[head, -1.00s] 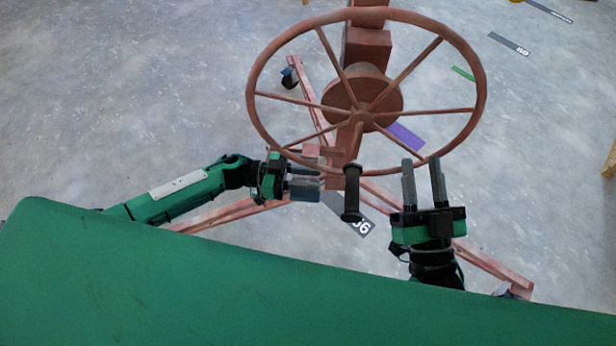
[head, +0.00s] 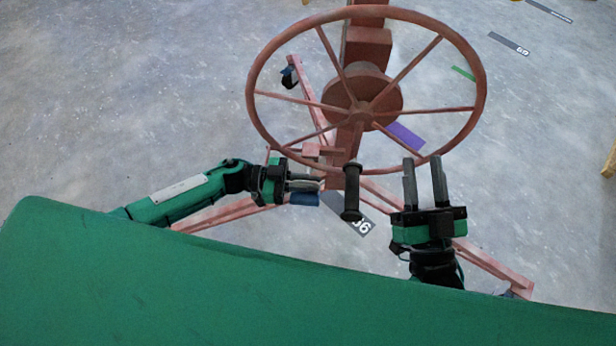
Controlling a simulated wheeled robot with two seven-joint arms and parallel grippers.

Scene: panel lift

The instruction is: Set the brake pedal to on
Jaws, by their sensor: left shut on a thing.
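My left gripper (head: 303,185) is low beside the foot of the red-brown post, left of the black crank grip. Its fingers are close together. A small blue piece (head: 305,199) shows at the fingertips, partly covered by them. It looks like the brake pedal, and the gripper appears shut on it. Whether the pedal is on or off cannot be told from this view. My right gripper (head: 424,178) is open and empty, its fingers pointing up the picture near the lower right rim of the wheel.
The large red-brown handwheel (head: 481,75) stands in front of the post (head: 367,48). The crank grip (head: 351,192) hangs between my grippers. The lift's legs (head: 306,84) spread over the floor, with a caster (head: 289,78) at upper left. The floor (head: 130,100) at left is clear.

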